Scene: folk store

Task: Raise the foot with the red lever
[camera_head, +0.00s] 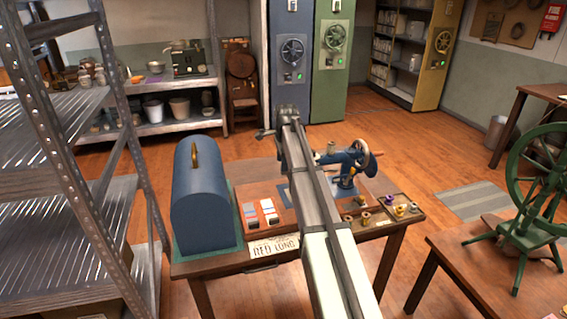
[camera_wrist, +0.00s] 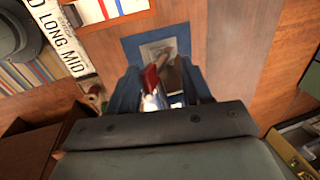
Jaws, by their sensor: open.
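The blue sewing machine (camera_head: 356,160) with its hand wheel stands on the wooden table (camera_head: 218,290). My arm hides the left end of the machine in the head view, and the foot and lever with it. In the wrist view the red lever (camera_wrist: 151,77) shows between the two blue fingers of my gripper (camera_wrist: 160,67), closer to the left one. The gripper is open around it; I cannot tell whether a finger touches it. Bright metal shows just below the lever, but I cannot make out the foot clearly.
A blue domed case (camera_head: 202,195) stands left on the table, beside stitch cards (camera_head: 262,214) and a lettered label (camera_head: 275,247). A tray of spools (camera_head: 385,213) lies at the right. A metal shelf (camera_head: 65,190) stands at left, a green spinning wheel (camera_head: 520,190) at right.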

